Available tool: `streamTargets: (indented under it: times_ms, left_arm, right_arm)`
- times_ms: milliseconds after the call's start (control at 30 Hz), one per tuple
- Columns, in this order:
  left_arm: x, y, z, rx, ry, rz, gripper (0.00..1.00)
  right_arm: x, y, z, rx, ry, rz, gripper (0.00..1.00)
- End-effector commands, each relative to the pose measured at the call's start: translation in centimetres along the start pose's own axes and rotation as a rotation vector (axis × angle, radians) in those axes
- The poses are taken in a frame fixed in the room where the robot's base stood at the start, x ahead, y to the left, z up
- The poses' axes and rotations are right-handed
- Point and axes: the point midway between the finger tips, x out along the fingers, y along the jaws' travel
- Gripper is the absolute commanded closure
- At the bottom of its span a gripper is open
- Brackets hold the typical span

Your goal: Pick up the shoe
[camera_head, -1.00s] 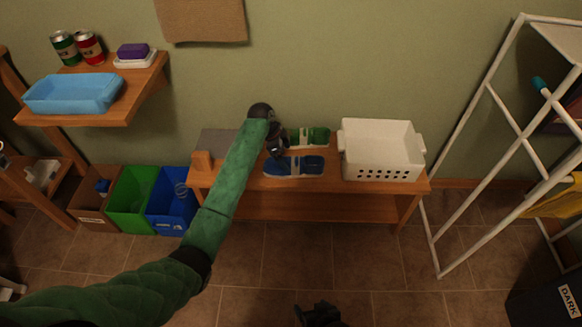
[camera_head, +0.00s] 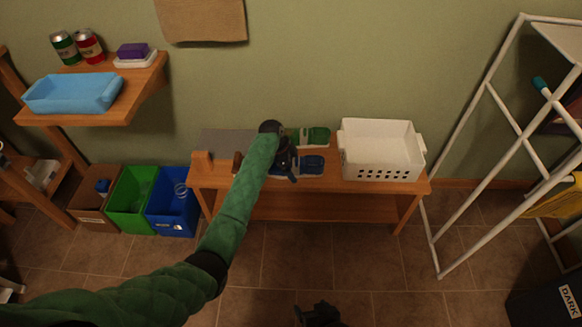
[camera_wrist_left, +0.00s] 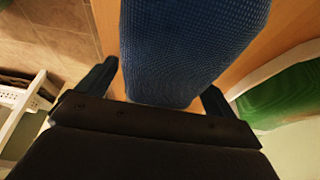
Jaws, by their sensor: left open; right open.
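A blue shoe (camera_head: 311,165) lies on the wooden bench, partly hidden by my left gripper (camera_head: 290,167) in the head view. In the left wrist view the blue shoe (camera_wrist_left: 190,45) fills the upper middle, lying between the two fingers of my open left gripper (camera_wrist_left: 163,85). I cannot tell whether the fingers touch it. A green shoe (camera_head: 314,137) lies behind the blue one. It also shows in the left wrist view (camera_wrist_left: 285,95) at the right. My right gripper (camera_head: 318,313) is low in the head view, over the floor and away from the bench.
A white perforated basket (camera_head: 376,172) stands on the bench (camera_head: 330,187) right of the shoes. Green (camera_head: 130,203) and blue (camera_head: 172,213) bins stand on the floor at left. A wall shelf (camera_head: 140,93) holds a light-blue tray (camera_head: 72,95). A white rack (camera_head: 487,90) stands at right.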

Motion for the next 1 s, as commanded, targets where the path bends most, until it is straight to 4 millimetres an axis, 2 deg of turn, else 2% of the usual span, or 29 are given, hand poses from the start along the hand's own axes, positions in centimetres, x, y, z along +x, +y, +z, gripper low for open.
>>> streamTargets:
  times_ms: [67,300,333,667,1000]
  left_arm:
    - [0.0,0.0,0.0,0.000,0.000,0.000,0.10]
    - [0.0,0.0,0.0,0.000,0.000,0.000,0.57]
    - [0.0,0.0,0.0,0.000,0.000,0.000,0.61]
    - [-0.8,-0.1,-0.3,0.001,0.000,-0.003,0.61]
    - [-6.1,-0.1,-2.5,0.003,-0.001,-0.003,0.61]
  right_arm:
    - [0.0,0.0,0.0,0.000,0.000,0.000,0.24]
    - [0.0,0.0,0.0,0.000,0.000,0.000,0.24]
    - [0.0,0.0,0.0,0.000,0.000,0.000,0.24]
    - [-0.1,0.1,0.0,0.000,-0.001,0.001,0.24]
    - [-0.2,0.1,-0.2,0.000,-0.001,0.001,0.24]
